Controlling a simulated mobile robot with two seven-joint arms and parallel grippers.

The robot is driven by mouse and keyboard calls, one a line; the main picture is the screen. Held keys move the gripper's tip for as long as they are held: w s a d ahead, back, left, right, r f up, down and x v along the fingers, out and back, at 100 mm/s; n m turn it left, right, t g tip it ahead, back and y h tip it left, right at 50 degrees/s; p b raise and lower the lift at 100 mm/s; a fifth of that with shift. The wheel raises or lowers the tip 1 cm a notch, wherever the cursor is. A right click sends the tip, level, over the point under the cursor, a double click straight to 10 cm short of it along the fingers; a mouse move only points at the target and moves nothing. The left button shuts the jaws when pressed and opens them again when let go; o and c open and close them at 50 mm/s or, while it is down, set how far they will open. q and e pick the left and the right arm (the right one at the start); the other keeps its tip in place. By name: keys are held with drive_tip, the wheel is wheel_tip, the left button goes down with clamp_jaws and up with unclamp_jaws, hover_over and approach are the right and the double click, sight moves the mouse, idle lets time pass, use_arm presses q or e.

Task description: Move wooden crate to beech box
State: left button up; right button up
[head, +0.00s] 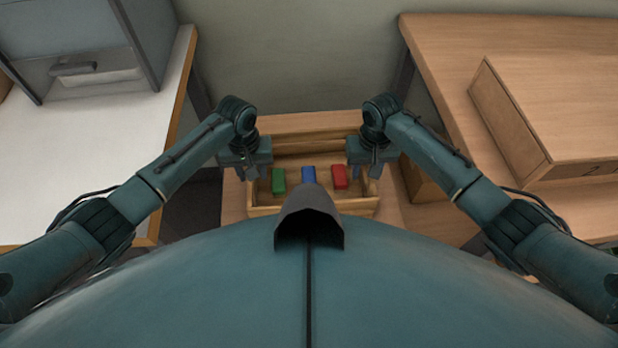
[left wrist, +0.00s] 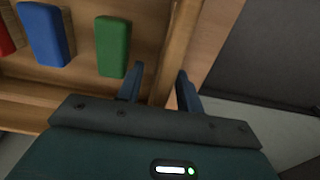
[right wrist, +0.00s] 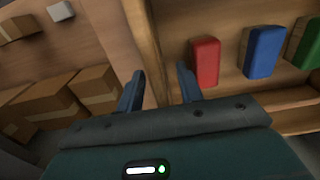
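The wooden crate (head: 358,208) is a shallow open tray at the lower middle of the head view, holding green (head: 278,180), blue (head: 308,174) and red (head: 340,176) blocks. My left gripper (head: 257,173) is at its left end; in the left wrist view, the open fingers (left wrist: 160,85) stand either side of the crate's wall. My right gripper (head: 364,172) is at its right end; in the right wrist view, the open fingers (right wrist: 160,85) also straddle a wall. Contact with the walls is unclear. A light wooden box (head: 508,118) marked 2, apparently the beech box, stands on the right table.
The right wooden table (head: 435,50) and a left white-topped table (head: 110,160) flank me. A grey cabinet (head: 75,45) with a handle stands on the left one. Several cardboard boxes (right wrist: 50,95) show left in the right wrist view. My body hides part of the crate's front.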

use_arm(q)
drive_tip(key=shift+c, duration=0.2)
use_arm(e)
drive_tip(key=shift+c, duration=0.2)
use_arm(q)
clamp_jaws()
use_arm(e)
clamp_jaws()
